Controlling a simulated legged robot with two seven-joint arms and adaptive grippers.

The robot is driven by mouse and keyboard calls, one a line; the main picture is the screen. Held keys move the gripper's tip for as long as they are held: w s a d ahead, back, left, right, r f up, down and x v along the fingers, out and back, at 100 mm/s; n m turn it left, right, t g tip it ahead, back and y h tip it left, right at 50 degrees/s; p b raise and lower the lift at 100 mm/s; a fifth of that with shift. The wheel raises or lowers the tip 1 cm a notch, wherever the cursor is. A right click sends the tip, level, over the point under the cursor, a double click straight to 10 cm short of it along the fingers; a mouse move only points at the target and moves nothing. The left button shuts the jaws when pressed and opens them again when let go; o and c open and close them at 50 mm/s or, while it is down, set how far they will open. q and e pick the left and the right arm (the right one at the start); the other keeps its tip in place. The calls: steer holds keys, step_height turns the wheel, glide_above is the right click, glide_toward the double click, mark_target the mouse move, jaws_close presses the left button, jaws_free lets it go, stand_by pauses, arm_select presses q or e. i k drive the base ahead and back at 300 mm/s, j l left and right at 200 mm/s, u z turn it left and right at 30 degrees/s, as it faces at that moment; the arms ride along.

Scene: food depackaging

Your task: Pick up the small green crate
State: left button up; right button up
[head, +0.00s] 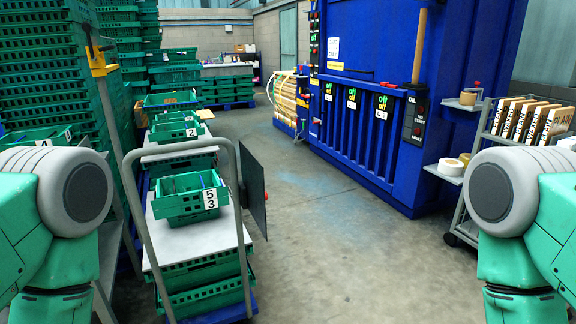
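A small green crate (178,207) with a white label reading 5 and 3 sits on a white board (204,241) on top of stacked green crates on a trolley. It looks upright, with slotted walls and an open top. Farther back on the same row stands another small green crate (172,133) labelled 2, and behind it one more green crate (170,101). Both of my arms show at the left and right edges, but neither gripper is in view. Nothing of mine touches the crate.
The trolley's grey tubular handle (133,207) arches around the near crate. A dark panel (253,188) stands to its right. Tall green crate stacks (45,65) rise at left. A blue machine (395,110) and a shelf cart (466,200) stand at right. The middle floor is clear.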

mark_target(175, 132)
steer(key=i+l+z, duration=0.4)
steer(key=i, duration=0.15)
steer(key=i+z, duration=0.4)
steer(key=i, duration=0.15)
steer(key=i+z, duration=0.4)
steer(key=i, duration=0.15)
steer(key=i+u, duration=0.35)
steer(key=i+l+u, duration=0.3)
steer(key=i, duration=0.25)
steer(key=i+u, duration=0.2)
steer(key=u, duration=0.2)
steer(key=i+u, duration=0.25)
steer(key=u, duration=0.2)
steer(key=i+l+u, duration=0.2)
steer(key=u, duration=0.2)
steer(key=i+l+u, duration=0.2)
steer(key=u, duration=0.2)
steer(key=i+l+u, duration=0.15)
steer(key=u, duration=0.3)
steer(key=i+l+u, duration=0.25)
steer(key=l, duration=0.15)
steer(key=l+u, duration=0.25)
steer(key=i+l+u, duration=0.25)
steer(key=l, duration=0.3)
steer(key=k, duration=0.1)
